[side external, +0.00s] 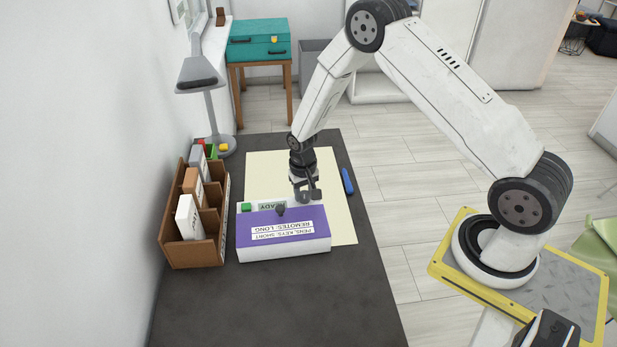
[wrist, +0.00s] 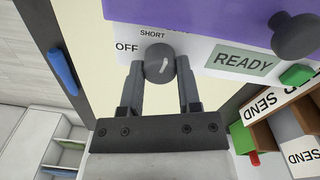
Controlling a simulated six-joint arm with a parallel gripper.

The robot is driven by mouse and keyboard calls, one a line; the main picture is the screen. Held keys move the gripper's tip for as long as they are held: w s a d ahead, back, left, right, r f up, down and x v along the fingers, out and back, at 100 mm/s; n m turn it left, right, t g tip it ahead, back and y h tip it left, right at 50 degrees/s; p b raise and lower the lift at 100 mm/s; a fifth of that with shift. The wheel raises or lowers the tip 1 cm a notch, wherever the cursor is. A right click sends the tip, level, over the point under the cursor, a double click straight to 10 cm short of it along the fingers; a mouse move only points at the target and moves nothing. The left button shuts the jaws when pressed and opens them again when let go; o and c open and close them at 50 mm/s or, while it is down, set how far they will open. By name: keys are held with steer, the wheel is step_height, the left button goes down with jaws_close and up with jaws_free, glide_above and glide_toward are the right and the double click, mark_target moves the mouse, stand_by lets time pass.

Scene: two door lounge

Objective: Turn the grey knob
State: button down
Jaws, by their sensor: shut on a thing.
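The grey knob (wrist: 160,62) sits on the white panel of a purple-topped box (wrist: 200,20), beside the labels OFF and SHORT. A paler curved mark shows on the knob's face. My gripper (wrist: 161,72) has one finger on each side of the knob and is shut on it. In the side view my gripper (side external: 304,194) is at the far right edge of the box (side external: 262,238) and hides the knob. A display (wrist: 243,61) on the panel reads READY, with a green button (wrist: 295,75) beside it. A dark round handle (wrist: 296,36) stands on the box.
A brown sorter (side external: 222,224) with compartments stands left of the box. A blue object (side external: 347,181) lies to the right on the dark table (side external: 290,305). A grey lamp (side external: 207,100) stands at the back left. The table's front is clear.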

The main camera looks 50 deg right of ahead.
mark_target(304, 194)
steer(key=shift+m, duration=2)
steer(key=c, duration=0.6)
jaws_free()
steer(key=shift+r, duration=0.1)
steer(key=shift+w+r, duration=0.1)
steer(key=shift+r, duration=3.65)
steer(key=shift+a+r, duration=0.1)
